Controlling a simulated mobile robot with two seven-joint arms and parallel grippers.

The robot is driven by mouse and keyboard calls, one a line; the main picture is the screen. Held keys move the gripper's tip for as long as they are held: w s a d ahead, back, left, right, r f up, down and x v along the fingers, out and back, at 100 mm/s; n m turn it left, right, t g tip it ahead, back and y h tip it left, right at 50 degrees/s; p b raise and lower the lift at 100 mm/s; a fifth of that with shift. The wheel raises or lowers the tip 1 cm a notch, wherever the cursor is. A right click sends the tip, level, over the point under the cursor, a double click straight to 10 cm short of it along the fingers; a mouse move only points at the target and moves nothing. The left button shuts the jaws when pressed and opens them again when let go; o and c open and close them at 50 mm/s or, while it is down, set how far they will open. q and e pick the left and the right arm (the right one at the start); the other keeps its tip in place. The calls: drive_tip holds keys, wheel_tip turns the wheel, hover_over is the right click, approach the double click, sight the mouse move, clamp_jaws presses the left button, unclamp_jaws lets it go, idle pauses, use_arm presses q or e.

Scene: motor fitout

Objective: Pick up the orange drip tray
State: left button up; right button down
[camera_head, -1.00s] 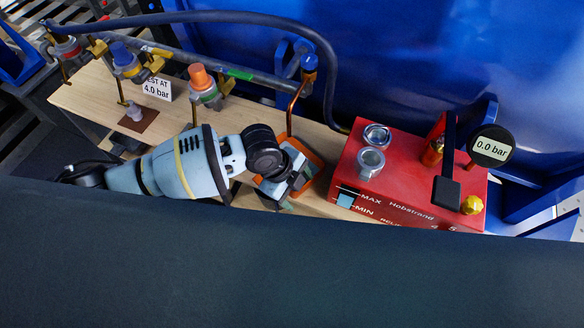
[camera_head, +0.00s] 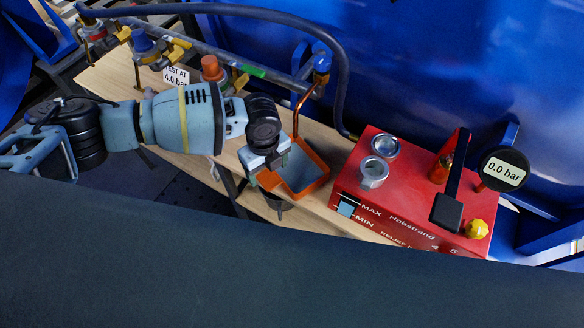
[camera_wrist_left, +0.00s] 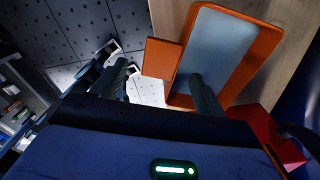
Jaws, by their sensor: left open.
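The orange drip tray (camera_head: 319,184) sits on the wooden bench, left of the red pump box. It has an orange rim, a grey inside and a flat orange tab on its near left side. My left gripper (camera_head: 268,192) is open at this tab and hides part of it. In the left wrist view the tray (camera_wrist_left: 263,50) fills the upper middle, and its tab (camera_wrist_left: 160,58) lies between the lines of the two fingers (camera_wrist_left: 163,82). One finger overlaps the tray's inside in that view. I cannot tell whether either finger touches the tray. My right gripper is not in view.
The red pump box (camera_head: 400,215) with a gauge (camera_head: 503,170) stands right of the tray. A copper pipe (camera_head: 299,112) comes down behind the tray. Valves and a dark hose (camera_head: 343,75) line the back of the bench (camera_head: 122,75). The floor is open below the bench's front edge.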

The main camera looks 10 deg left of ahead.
sight(269, 178)
use_arm(q)
drive_tip(key=shift+w+f, duration=0.1)
drive_tip(key=shift+f, duration=2.5)
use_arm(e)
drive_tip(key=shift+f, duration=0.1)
use_arm(q)
drive_tip(key=shift+c, duration=0.3)
drive_tip(key=c, duration=1.3)
drive_tip(key=shift+r, duration=0.2)
